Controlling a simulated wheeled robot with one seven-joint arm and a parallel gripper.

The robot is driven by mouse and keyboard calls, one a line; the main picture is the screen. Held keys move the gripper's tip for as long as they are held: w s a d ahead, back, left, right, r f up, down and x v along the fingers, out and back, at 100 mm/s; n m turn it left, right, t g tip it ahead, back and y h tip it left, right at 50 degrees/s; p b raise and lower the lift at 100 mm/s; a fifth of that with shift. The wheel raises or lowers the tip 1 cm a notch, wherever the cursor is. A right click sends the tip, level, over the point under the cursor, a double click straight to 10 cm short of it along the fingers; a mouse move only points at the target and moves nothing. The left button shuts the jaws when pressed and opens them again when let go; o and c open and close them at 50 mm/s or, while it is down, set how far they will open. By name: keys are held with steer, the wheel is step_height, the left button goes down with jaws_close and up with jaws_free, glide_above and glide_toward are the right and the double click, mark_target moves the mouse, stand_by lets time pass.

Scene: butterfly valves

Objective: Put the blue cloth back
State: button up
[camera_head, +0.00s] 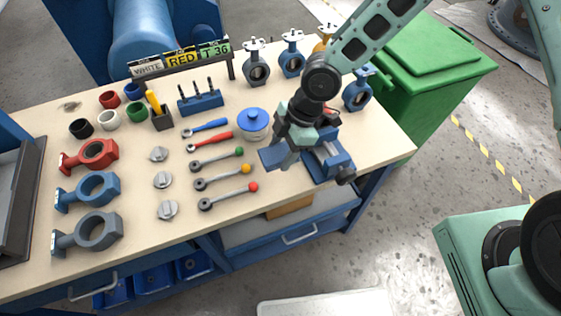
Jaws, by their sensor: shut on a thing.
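The blue cloth (271,157) shows as a small flat blue piece at the lower end of my gripper, over the workbench (290,195). My gripper (286,163) points down and is shut on the cloth, just left of the blue vise (328,160). My gripper and wrist hide part of the cloth and part of the vise. I cannot tell whether the cloth touches the bench top.
A white pot with a blue lid (254,122) stands close left of my gripper. Lever handles with coloured knobs (222,183) lie to the left. Several valves (256,66) stand behind. A green bin (437,70) is right of the bench.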

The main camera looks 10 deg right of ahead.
mark_target(277, 174)
steer(key=shift+f, duration=3.3)
steer(key=shift+f, duration=0.2)
steer(key=o, duration=1)
steer(key=shift+c, duration=0.2)
steer(key=v, duration=1.2)
steer(key=s+d+r+m+h, duration=0.1)
steer(key=s+d+r+m, duration=0.1)
steer(key=s+r+m, duration=0.4)
steer(key=s+d+r+m+t+h, duration=0.1)
steer(key=s+d+r+m+h, duration=0.1)
steer(key=s+r+m, duration=0.5)
steer(key=s+d+r, duration=0.1)
steer(key=s+r, duration=0.4)
steer(key=s, duration=0.1)
steer(key=shift+r+m+h+p, duration=0.3)
steer(key=shift+p, duration=0.1)
